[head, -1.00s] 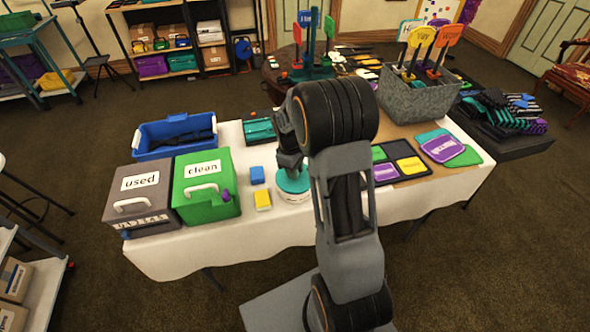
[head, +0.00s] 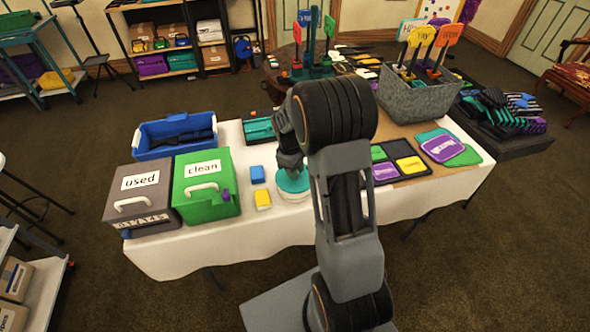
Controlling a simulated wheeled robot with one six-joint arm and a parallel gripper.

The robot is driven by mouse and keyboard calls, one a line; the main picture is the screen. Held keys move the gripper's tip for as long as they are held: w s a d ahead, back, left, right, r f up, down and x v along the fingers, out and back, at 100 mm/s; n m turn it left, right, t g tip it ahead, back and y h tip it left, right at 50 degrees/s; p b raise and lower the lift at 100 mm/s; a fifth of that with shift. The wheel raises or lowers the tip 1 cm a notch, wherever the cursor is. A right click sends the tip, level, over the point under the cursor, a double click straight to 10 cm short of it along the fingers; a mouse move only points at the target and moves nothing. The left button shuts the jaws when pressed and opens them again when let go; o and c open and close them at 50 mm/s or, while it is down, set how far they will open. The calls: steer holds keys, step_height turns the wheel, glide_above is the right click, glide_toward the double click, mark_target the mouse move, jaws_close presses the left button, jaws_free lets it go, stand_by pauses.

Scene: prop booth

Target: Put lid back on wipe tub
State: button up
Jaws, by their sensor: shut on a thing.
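The wipe tub (head: 291,195) is a low white round tub on the white-clothed table, just left of my arm. A teal round lid (head: 293,182) is at its top. My gripper (head: 290,168) points down onto the lid from above and is shut on it. The fingertips are small and partly hidden by the wrist. I cannot tell whether the lid is fully seated on the rim.
The green "clean" box (head: 206,190) and grey "used" box (head: 141,207) stand further left. A blue bin (head: 150,153) is behind them. A black tray (head: 402,149) lies right of my arm.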

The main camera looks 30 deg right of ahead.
steer(key=o, duration=1.5)
steer(key=shift+c, duration=0.2)
steer(key=shift+r, duration=0.15)
steer(key=shift+r+p, duration=2.8)
steer(key=shift+r, duration=0.6)
jaws_close()
steer(key=shift+f+b, duration=0.3)
steer(key=shift+f, duration=0.15)
steer(key=shift+f+b, duration=1.8)
steer(key=shift+f, duration=0.85)
